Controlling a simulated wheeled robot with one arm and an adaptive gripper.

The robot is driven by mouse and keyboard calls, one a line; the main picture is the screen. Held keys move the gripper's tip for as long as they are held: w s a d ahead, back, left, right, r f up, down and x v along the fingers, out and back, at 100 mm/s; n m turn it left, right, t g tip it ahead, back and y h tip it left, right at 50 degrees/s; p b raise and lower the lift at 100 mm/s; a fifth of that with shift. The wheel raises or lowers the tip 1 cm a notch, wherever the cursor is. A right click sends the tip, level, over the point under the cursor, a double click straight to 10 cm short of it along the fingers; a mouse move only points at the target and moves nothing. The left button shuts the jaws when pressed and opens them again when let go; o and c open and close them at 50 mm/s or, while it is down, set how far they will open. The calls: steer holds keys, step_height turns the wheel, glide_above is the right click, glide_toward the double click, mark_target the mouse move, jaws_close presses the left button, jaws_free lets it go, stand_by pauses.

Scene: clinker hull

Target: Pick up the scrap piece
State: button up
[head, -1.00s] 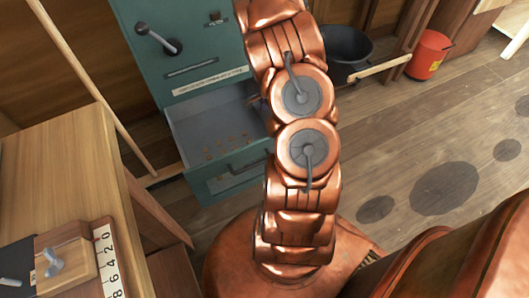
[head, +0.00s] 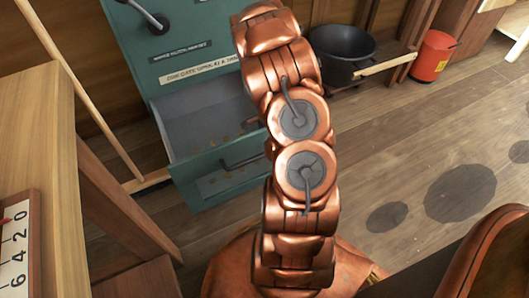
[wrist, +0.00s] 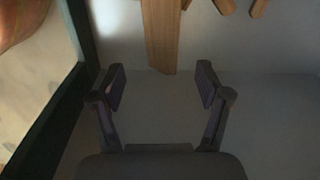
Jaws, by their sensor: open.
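A flat, light wooden piece (wrist: 160,35), likely the scrap piece, lies on the grey floor of the open drawer (head: 240,178). In the wrist view it runs from the top edge down to a blunt end just ahead of the fingertips, in line with the gap between them. My gripper (wrist: 161,84) is open and empty, over the drawer floor. No finger visibly touches the wood. In the head view my arm hides the gripper and part of the drawer; small tan bits show on the drawer floor.
More wooden pieces (wrist: 225,6) lie at the top right of the wrist view. The drawer's dark green wall (wrist: 62,112) runs close on the left. A black pot (head: 340,50) and a red bucket (head: 432,56) stand at the back right. A wooden bench (head: 38,130) is at left.

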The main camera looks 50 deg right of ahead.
steer(key=f+b, duration=0.1)
steer(key=f, duration=0.1)
steer(key=f+b, duration=0.1)
steer(key=f, duration=0.2)
steer(key=f+b, duration=0.1)
steer(key=f, duration=0.1)
steer(key=shift+w+f, duration=0.15)
steer(key=shift+w, duration=0.2)
steer(key=c, duration=1.3)
